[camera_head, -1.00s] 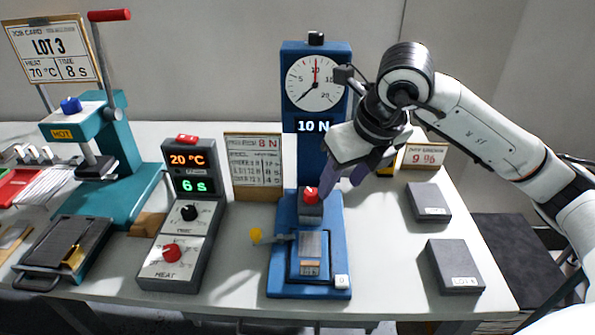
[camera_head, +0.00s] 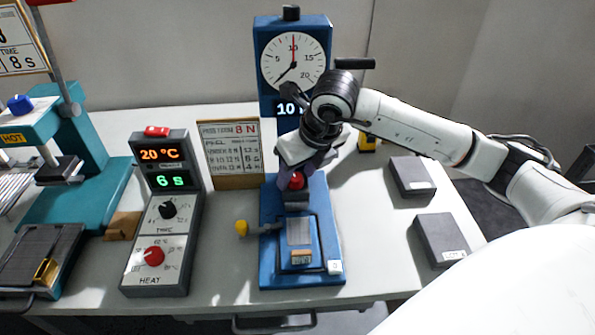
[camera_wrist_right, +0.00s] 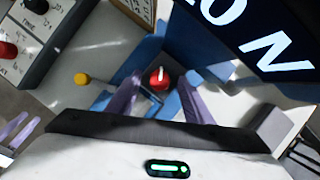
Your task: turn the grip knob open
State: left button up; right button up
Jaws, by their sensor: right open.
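The red grip knob (camera_head: 296,181) sits on the front of the blue gauge stand (camera_head: 268,215), its white mark showing in the right wrist view (camera_wrist_right: 159,77). My right gripper (camera_head: 297,176) is open and points down at the knob. In the right wrist view its two purple fingers (camera_wrist_right: 158,90) stand apart on either side of the knob, with gaps visible; I see no contact. The dial (camera_head: 293,61) has a red and a black hand; the display below it is partly hidden by my wrist. Purple finger-like pieces, seemingly my left gripper (camera_wrist_right: 14,132), show at the left edge of the right wrist view.
A yellow knob (camera_head: 242,228) sticks out left of the stand's base. Two dark blocks (camera_head: 411,177) (camera_head: 441,240) lie at right. A teal press (camera_head: 70,165) is far left.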

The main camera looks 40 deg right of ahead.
jog(key=shift+w+f, duration=0.1)
jog(key=c, duration=1.1)
jog(key=shift+d+f+n+b, duration=0.2)
jog(key=shift+n+b, duration=0.3)
jog(key=shift+b, duration=0.25)
jog(key=shift+n+y+b, duration=0.4)
jog(key=shift+n+b, duration=0.15)
jog(key=shift+n, duration=0.15)
jog(key=shift+r+n, duration=0.2)
jog(key=shift+n, duration=0.1)
pick_arm(q)
jog(key=shift+w+f, duration=0.25)
jog(key=shift+f, duration=0.95)
pick_arm(e)
jog(key=o, duration=1.1)
